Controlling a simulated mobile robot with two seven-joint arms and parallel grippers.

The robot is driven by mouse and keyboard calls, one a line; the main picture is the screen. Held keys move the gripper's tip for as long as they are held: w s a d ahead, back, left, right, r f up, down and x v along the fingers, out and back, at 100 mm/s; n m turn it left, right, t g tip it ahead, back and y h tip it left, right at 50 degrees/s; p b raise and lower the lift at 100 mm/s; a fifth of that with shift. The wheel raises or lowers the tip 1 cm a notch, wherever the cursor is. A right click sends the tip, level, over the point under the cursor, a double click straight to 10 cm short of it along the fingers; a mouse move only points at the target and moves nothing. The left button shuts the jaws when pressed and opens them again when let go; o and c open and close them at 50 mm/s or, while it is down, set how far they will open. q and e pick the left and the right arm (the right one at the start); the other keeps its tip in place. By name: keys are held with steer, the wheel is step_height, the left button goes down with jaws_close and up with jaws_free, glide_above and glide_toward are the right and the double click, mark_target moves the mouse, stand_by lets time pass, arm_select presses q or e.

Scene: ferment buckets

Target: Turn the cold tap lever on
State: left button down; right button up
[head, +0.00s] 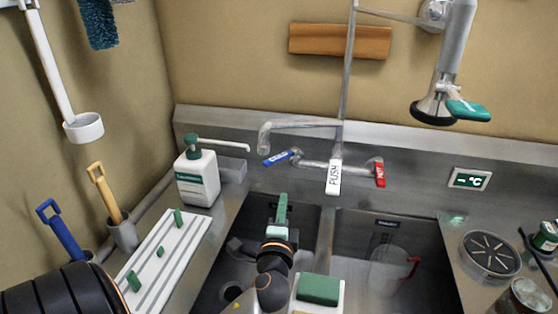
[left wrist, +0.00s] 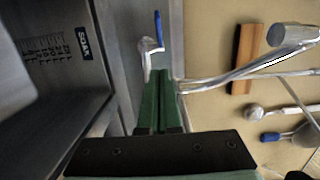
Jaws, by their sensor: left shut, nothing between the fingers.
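The cold tap lever (head: 277,158) is blue and sits on the left end of the wall tap, pointing left and slightly down. It also shows in the left wrist view as a thin blue handle (left wrist: 158,28) on a metal stem. My left gripper (head: 283,197) has green fingers, shut and empty. It is below the blue lever over the sink, with a visible gap between them. In the left wrist view, the closed fingers (left wrist: 160,78) point up toward the lever's stem. My right gripper is not in view.
The red lever (head: 380,175) is on the tap's right end, with the white PUSH handle (head: 334,178) between. The metal spout (head: 300,124) is above. A soap bottle (head: 197,175) stands left. A clear jug (head: 388,270) is in the right basin (head: 350,225).

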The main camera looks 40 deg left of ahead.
arm_select(q)
glide_toward(279, 161)
steer(key=w, duration=0.3)
steer(key=a, duration=0.1)
steer(key=w+a, duration=0.1)
steer(key=shift+w+a, duration=0.2)
steer(key=shift+a, duration=0.1)
steer(key=shift+w+a, duration=0.1)
steer(key=shift+a, duration=0.35)
steer(key=shift+w, duration=0.1)
